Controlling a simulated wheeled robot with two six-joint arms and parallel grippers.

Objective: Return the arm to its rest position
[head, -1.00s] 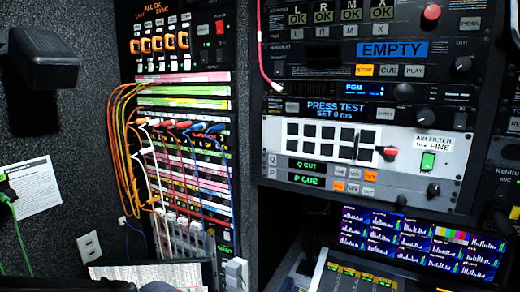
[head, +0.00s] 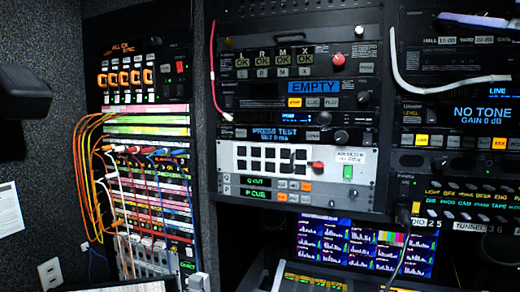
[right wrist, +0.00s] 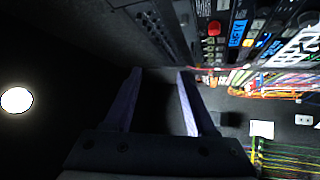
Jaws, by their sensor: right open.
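My right gripper (right wrist: 159,72) shows in the right wrist view with its two fingers apart and nothing between them. It is clear of the equipment, with dark space around the fingertips. Equipment racks run along the top and right of that view.
A patch panel (head: 150,185) with many coloured cables stands at left in the head view. A rack with a "NO TONE" display (head: 480,112) stands at right.

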